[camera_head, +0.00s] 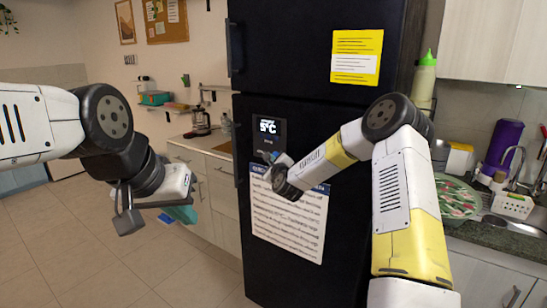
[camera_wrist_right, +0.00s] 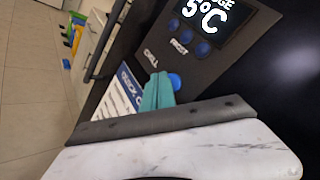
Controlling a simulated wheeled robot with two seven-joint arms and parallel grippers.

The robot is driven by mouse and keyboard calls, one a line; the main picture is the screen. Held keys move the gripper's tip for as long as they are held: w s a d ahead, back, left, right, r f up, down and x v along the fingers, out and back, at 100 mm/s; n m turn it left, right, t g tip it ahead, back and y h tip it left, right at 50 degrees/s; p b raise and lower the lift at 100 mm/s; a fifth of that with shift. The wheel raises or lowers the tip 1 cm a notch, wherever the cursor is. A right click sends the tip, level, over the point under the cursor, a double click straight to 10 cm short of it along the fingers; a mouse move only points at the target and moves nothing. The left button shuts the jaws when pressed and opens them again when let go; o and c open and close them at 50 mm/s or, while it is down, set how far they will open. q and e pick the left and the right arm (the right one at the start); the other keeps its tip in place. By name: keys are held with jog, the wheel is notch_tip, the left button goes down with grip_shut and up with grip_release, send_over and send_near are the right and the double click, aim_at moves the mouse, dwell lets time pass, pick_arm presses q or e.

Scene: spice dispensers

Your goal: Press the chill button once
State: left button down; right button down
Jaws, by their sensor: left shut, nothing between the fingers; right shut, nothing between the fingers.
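The black fridge (camera_head: 290,90) has a control panel with a lit display (camera_head: 268,127) reading 5°C. In the right wrist view the display (camera_wrist_right: 207,15) sits above small blue buttons and a FROST label. Below, beside a CHILL label (camera_wrist_right: 151,58), is a round blue chill button (camera_wrist_right: 175,82). My right gripper's shut teal fingertips (camera_wrist_right: 160,80) are right at this button and partly cover it; I cannot tell whether they touch. In the head view my right gripper (camera_head: 267,156) is just below the display. My left gripper (camera_head: 182,213) is shut and empty, away from the fridge.
A notice sheet (camera_head: 290,220) is on the fridge door below the panel, and a yellow one (camera_head: 357,57) is above. A counter with a coffee maker (camera_head: 200,120) is left of the fridge. A sink counter with a plate (camera_head: 452,195) is at right.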

jog(key=shift+w+d, duration=0.35)
jog(key=shift+w, duration=0.1)
dwell(0.9)
jog(key=shift+s, duration=0.1)
jog(key=shift+s+a, duration=0.45)
jog(key=shift+s, duration=0.1)
jog(key=s+a, duration=0.1)
jog(key=s, duration=0.1)
jog(key=s+a, duration=0.2)
dwell(0.4)
dwell(0.5)
